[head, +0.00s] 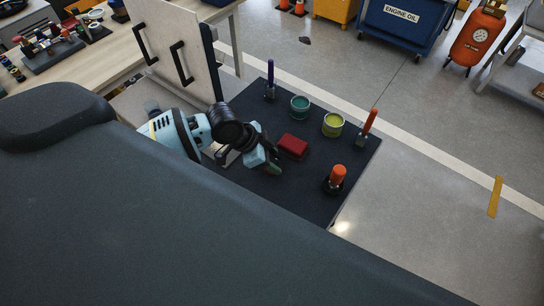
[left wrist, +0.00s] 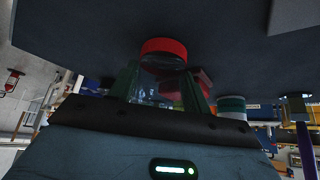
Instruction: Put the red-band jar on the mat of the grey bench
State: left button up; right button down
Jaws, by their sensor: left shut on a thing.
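My left gripper (head: 262,160) is low over the dark tabletop (head: 310,195), left of a red block (head: 293,146). In the left wrist view, the fingers of my left gripper (left wrist: 162,80) stand on either side of the red-band jar (left wrist: 163,48). It has clear glass between the fingers and a red band toward the dark surface. The gripper is shut on it. In the head view the gripper and arm hide the jar. I cannot tell whether the jar touches the tabletop. I cannot make out which surface is the grey bench or its mat. My right gripper is not in view.
A green tin (head: 300,106), a yellow tin (head: 333,124), a blue-handled tool (head: 270,79), a red-handled tool (head: 368,124) and an orange-topped item (head: 336,178) stand on the tabletop. A cabinet panel with handles (head: 172,45) rises behind my arm. A wooden bench (head: 118,37) is at upper left.

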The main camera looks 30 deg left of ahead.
pick_arm(q)
jog(key=shift+f, duration=0.1)
jog(key=o, duration=1.1)
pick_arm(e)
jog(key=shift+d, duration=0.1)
pick_arm(q)
jog(key=shift+r, duration=0.2)
jog(key=v, duration=1.1)
jog(key=shift+a+r+p, duration=0.25)
jog(key=shift+r+p, duration=0.1)
jog(key=shift+p, duration=0.1)
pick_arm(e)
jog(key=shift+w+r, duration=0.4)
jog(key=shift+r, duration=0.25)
pick_arm(q)
jog(key=shift+s, duration=0.15)
